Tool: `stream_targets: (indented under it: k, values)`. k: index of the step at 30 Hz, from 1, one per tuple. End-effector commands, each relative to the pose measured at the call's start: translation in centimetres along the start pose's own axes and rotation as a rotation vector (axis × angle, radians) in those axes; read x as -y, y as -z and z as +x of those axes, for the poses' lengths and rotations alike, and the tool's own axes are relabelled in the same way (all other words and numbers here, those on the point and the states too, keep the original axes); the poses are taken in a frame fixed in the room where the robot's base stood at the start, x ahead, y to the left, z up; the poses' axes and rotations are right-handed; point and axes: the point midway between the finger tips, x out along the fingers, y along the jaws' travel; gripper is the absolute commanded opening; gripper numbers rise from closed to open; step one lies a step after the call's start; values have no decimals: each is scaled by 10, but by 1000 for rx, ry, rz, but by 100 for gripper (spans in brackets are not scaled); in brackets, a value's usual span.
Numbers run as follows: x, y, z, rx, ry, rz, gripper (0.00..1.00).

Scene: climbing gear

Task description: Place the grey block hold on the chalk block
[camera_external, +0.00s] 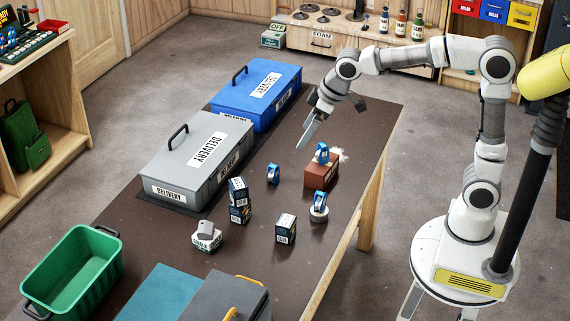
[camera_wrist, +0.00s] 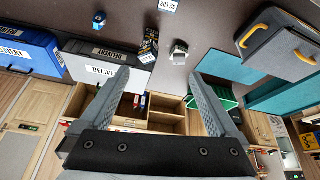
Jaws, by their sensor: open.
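The grey block hold (camera_external: 206,228) rests on top of the white and green chalk block (camera_external: 207,243) on the brown table, and looks slightly tilted. In the wrist view the grey hold (camera_wrist: 180,47) shows with the pale chalk block (camera_wrist: 179,58) against it, beyond my fingertips. My gripper (camera_external: 304,141) is raised above the table, to the right of and farther back than the hold. Its two fingers (camera_wrist: 159,78) are spread wide with nothing between them. The exact contact under the hold is too small to make out.
Grey (camera_external: 196,150) and blue (camera_external: 257,88) delivery boxes line the table's left side. Stacked dark boxes (camera_external: 239,214), a single box (camera_external: 285,228) and a blue-topped brown brick (camera_external: 320,176) stand mid-table. A green bin (camera_external: 75,272) is at front left.

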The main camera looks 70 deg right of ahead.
Motion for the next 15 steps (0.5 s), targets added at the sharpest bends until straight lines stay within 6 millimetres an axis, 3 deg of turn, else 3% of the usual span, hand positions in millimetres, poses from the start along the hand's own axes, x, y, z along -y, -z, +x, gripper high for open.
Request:
stream_targets:
  k: [1, 6, 15]
  values:
    - [-4, -16, -17, -9, -8, 15, 96]
    - [-12, -75, -55, -22, -29, 64, 96]
    - [-16, -181, -87, -42, -58, 152, 96]
